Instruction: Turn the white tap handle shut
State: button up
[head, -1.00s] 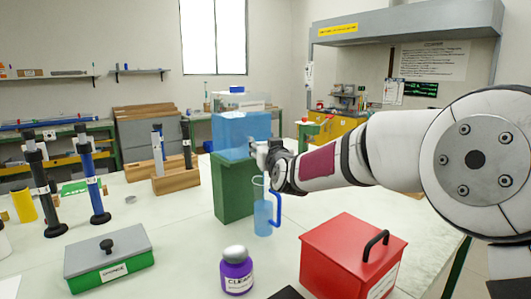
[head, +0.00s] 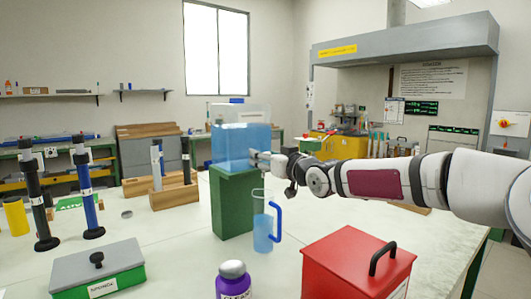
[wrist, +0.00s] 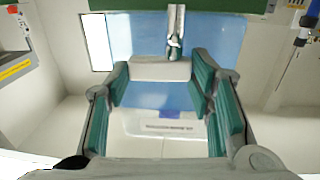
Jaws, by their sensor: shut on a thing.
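A clear tank of blue water (head: 232,148) stands on a green block (head: 228,205). My gripper (head: 268,160) is at the tank's right side, at the tap. In the wrist view, the white tap handle (wrist: 160,69) lies crosswise between the green-padded fingers of my gripper (wrist: 164,75), which is shut on it. The grey tap body (wrist: 175,35) shows just beyond the handle. A clear jug with a blue handle (head: 263,232) stands below the tap with blue water in it. The tap is mostly hidden by my gripper in the head view.
A red box with a black handle (head: 345,272) stands at the front right. A purple jar (head: 232,283) is in front of the jug. A grey-lidded green sponge box (head: 98,268) is at the front left. A wooden rack (head: 173,195) stands left of the green block.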

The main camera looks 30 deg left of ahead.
jog(key=s+g+p, duration=0.1)
jog(key=p, duration=0.1)
jog(key=shift+a+f+n+g+y+p, duration=0.3)
jog(key=shift+a+f+n, duration=0.05)
jog(key=shift+a+n, duration=0.05)
jog(key=shift+w+d+r+p, duration=0.2)
jog(key=shift+w+r+p, duration=0.1)
jog(key=shift+p, duration=0.3)
jog(key=shift+r, duration=0.1)
jog(key=o, duration=1.1)
jog(key=shift+d, duration=0.1)
jog(key=shift+c, duration=0.2)
jog(key=shift+o, duration=0.5)
jog(key=shift+w, duration=0.1)
jog(key=shift+d, duration=0.15)
jog(key=v, duration=1.2)
